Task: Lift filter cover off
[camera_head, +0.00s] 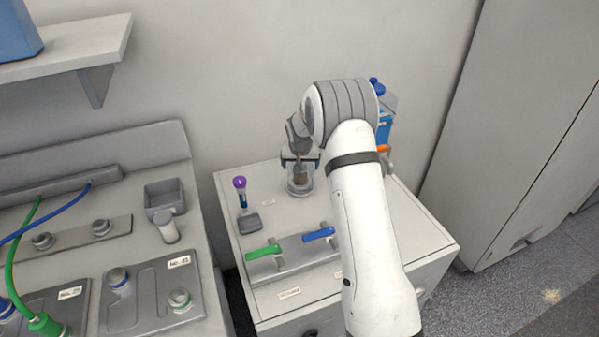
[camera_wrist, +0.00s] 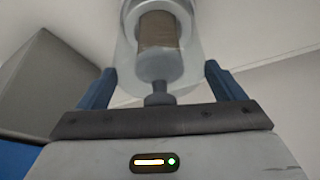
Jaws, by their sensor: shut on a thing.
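The filter unit (camera_head: 300,188) stands upright near the back of the white cabinet top, with a clear body and a brown filter inside. In the wrist view, the filter cover (camera_wrist: 158,68) is a clear, greyish cap with a small knob, and the brown filter (camera_wrist: 159,30) shows through it. My gripper (camera_head: 300,160) points down over it, with one blue finger on each side of the cover. In the wrist view my gripper (camera_wrist: 160,72) is shut on the cover. I cannot tell whether the cover is seated or raised.
A purple-capped tube (camera_head: 240,190) stands to the left of the filter. Green (camera_head: 263,251) and blue (camera_head: 318,234) handles lie in front. A blue bottle (camera_head: 385,125) stands behind my arm. A shelf (camera_head: 70,45) juts out at upper left. A tall cabinet (camera_head: 520,120) is at right.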

